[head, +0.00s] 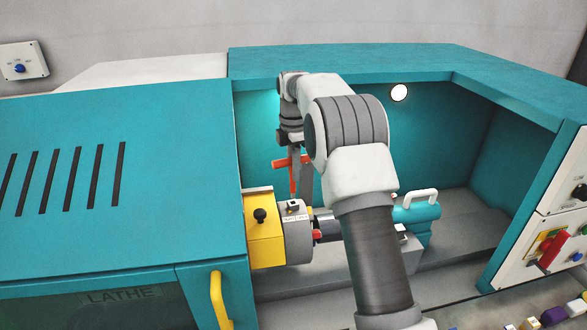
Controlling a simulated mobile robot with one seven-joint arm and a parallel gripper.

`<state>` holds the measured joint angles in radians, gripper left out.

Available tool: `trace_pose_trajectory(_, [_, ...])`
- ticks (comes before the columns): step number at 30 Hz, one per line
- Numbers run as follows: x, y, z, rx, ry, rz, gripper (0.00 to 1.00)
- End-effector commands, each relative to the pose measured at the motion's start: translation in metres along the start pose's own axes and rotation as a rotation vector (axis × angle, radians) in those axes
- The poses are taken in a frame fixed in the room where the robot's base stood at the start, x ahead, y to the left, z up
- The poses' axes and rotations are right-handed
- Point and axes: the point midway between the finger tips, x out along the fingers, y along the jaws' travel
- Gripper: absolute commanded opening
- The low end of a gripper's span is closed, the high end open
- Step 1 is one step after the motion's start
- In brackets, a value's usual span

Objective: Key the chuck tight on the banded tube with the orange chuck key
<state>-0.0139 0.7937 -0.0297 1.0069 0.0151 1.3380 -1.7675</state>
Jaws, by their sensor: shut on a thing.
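The orange chuck key (292,185) is upright, with its crossbar at my gripper (299,160). My gripper points down and is shut on the key. The tube (329,227) appears as a dark grey piece extending right from the chuck. A red piece shows at the chuck's face; I cannot tell whether it belongs to the tube. My arm hides the tube's right part.
A yellow block with a black knob (260,216) stands left of the chuck. A teal tailstock with a white handle (417,212) stands right, partly behind my arm. Teal lathe walls surround the opening. A control panel with a red switch (547,252) is at right.

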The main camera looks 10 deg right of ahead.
Motion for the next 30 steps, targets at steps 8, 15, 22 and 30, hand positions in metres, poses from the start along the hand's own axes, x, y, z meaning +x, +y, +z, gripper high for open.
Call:
trace_pose_trajectory(8, [0.002, 0.0, 0.0, 0.0, 0.0, 0.001, 0.0])
trace_pose_trajectory(15, [0.005, 0.0, 0.0, 0.0, -0.001, 0.0, 0.0])
trace_pose_trajectory(22, [0.009, 0.0, 0.0, 0.0, -0.001, 0.0, 0.0])
trace_pose_trajectory(30, [0.013, 0.0, 0.0, 0.0, -0.001, 0.001, 0.0])
